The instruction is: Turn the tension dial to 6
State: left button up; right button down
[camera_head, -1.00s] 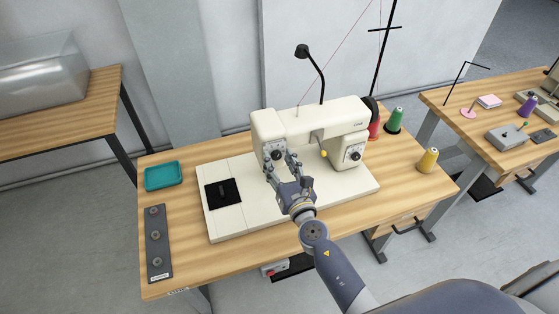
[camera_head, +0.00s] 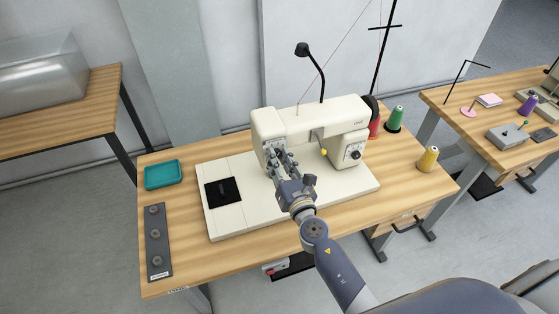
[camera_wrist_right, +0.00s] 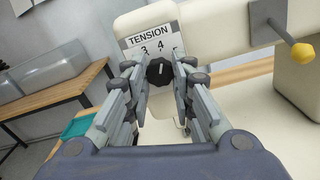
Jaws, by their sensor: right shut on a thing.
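The cream sewing machine (camera_head: 305,124) stands on a wooden table. The black tension dial (camera_wrist_right: 159,71) is on its left end face, below a white label (camera_wrist_right: 150,42) reading TENSION, with 3 and 4 legible and other numbers cut off or hidden. A light pointer mark shows on the dial, near the 4 side; its exact setting is unclear. My right gripper (camera_head: 277,152) is at this face. In the head view the gripper hides the dial. My left gripper is not in view.
A lever with a yellow knob (camera_wrist_right: 301,52) sticks out right of the fingers. A teal tray (camera_head: 163,174) and a grey strip with knobs (camera_head: 157,242) lie at the table's left. Thread spools (camera_head: 428,160) stand at the right. A black plate (camera_head: 222,191) lies on the machine base.

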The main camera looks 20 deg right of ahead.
jog(key=shift+m+b, duration=1.35)
jog(key=shift+m, duration=5.95)
jog(key=c, duration=1.3)
grip_release()
jog(key=shift+c, duration=0.2)
jog(key=shift+s, duration=0.1)
jog(key=s, duration=1.2)
jog(key=shift+d, duration=0.2)
